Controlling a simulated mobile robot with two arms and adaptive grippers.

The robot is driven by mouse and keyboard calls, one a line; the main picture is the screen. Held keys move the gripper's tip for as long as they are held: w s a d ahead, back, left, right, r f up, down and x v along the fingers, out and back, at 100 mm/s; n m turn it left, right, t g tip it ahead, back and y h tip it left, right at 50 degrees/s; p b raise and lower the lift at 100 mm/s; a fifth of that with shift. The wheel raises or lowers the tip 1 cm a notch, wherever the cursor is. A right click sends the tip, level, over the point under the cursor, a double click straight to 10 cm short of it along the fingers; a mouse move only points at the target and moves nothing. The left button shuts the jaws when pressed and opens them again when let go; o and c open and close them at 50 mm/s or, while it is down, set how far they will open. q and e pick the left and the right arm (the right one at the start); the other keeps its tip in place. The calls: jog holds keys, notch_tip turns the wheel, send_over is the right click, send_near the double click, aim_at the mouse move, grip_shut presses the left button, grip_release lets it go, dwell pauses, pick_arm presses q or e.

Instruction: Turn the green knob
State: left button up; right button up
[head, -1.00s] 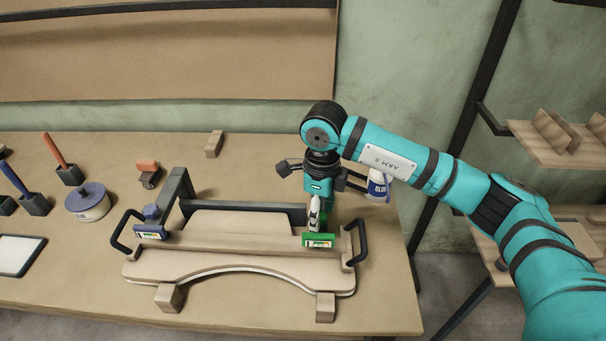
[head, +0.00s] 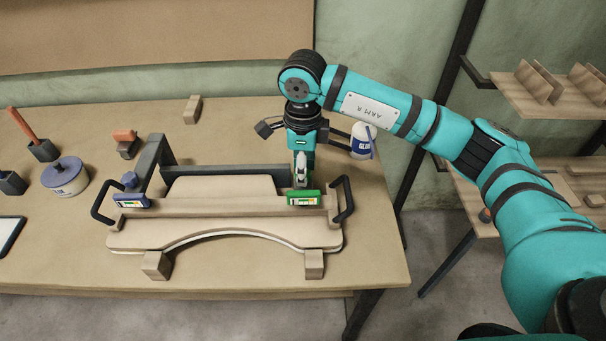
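Two clamp blocks sit on the beam (head: 222,205) of a press over the stacked curved boards (head: 225,228). The blue knob (head: 130,179) stands on the left block, which has a blue front with a small gauge. The right block (head: 304,198) has a green front with a similar gauge. My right gripper (head: 301,180) points down just behind and above this green block. The green knob itself is mostly or wholly hidden by the gripper, so I cannot tell whether the fingers touch it or how far apart they are. My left gripper is out of view.
Black handles stand at both ends of the press, the right one (head: 344,199) close to my gripper. A glue pot (head: 361,141) stands behind right. A blue-lidded tin (head: 65,177) and tool holders are at left.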

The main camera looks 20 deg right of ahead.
jog(key=shift+n+b, duration=0.45)
jog(key=shift+n, duration=0.25)
jog(key=shift+f+n+b, duration=0.1)
jog(key=shift+n+b, duration=0.3)
jog(key=shift+b, duration=0.05)
jog(key=shift+n+b, duration=1)
jog(key=shift+n, duration=0.3)
jog(key=o, duration=0.8)
